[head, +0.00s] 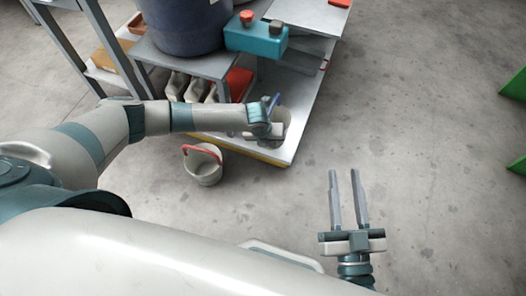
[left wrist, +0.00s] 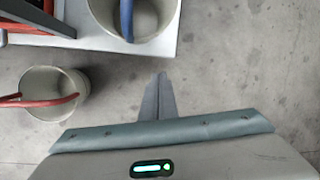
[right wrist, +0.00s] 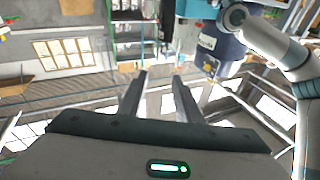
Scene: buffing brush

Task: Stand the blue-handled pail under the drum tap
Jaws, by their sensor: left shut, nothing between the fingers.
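The blue-handled pail (head: 284,115) is pale grey and stands near the front corner of a low white platform. In the left wrist view the pail (left wrist: 160,22) is at the top, with its blue handle across the opening. My left gripper (left wrist: 160,78) is shut and empty, pointing toward the pail with a gap between them in that view. In the head view my left wrist partly covers the pail. My right gripper (head: 345,172) is open and empty over bare floor. The dark blue drum (head: 185,28) sits on a grey stand; I cannot make out its tap.
A pail with a red handle (head: 204,164) stands on the floor beside the platform (head: 268,152). Pale bottles (head: 192,88) stand under the drum's stand. A teal container (head: 256,38) with a red cap is beside the drum.

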